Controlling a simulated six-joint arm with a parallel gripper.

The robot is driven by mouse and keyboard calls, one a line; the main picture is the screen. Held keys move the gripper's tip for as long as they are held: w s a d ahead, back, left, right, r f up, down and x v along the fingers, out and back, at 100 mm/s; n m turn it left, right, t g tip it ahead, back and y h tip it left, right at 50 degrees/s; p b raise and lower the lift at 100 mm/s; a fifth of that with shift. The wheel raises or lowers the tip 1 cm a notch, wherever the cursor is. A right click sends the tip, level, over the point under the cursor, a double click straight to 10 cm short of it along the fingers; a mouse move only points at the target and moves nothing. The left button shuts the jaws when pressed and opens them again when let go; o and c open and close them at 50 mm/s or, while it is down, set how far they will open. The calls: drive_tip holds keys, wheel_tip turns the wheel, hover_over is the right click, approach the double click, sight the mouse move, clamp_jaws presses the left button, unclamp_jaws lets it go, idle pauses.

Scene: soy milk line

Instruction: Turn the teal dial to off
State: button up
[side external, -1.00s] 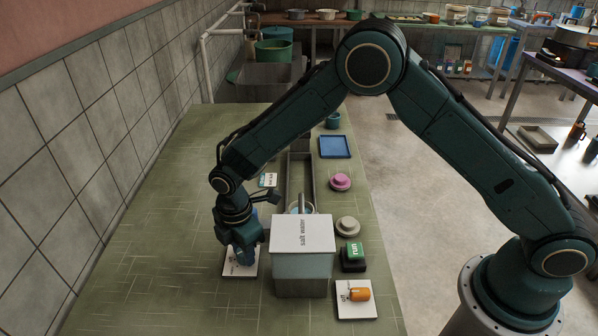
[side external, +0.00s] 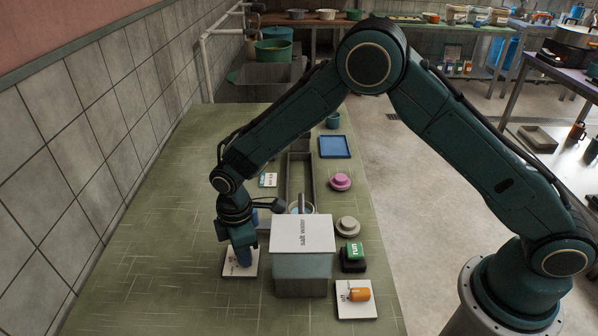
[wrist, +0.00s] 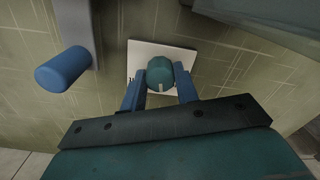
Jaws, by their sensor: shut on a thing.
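The teal dial (wrist: 160,74) sits on a white square plate (wrist: 146,50) in the wrist view, with a pale pointer mark facing the gripper side. My gripper (wrist: 160,88) is shut on the dial, one blue finger on each side of it. In the side external view my gripper (side external: 242,256) reaches down onto the white plate (side external: 233,270), left of the salt water box, and hides the dial. The lettering on the plate is mostly covered, so I cannot read the dial's setting.
The salt water box (side external: 303,268) stands just right of my gripper. An orange dial (side external: 359,294), a green run button (side external: 354,250), a grey knob (side external: 347,226) and a pink knob (side external: 340,181) lie further right. A blue handle (wrist: 64,69) is near my gripper. The counter's left side is clear.

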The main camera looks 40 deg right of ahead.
drive_tip(key=o, duration=1)
drive_tip(key=shift+c, duration=0.2)
drive_tip(key=shift+r, duration=0.1)
wheel_tip(320, 180, up, 14)
drive_tip(key=shift+w+f, duration=0.1)
drive_tip(key=shift+f, duration=0.1)
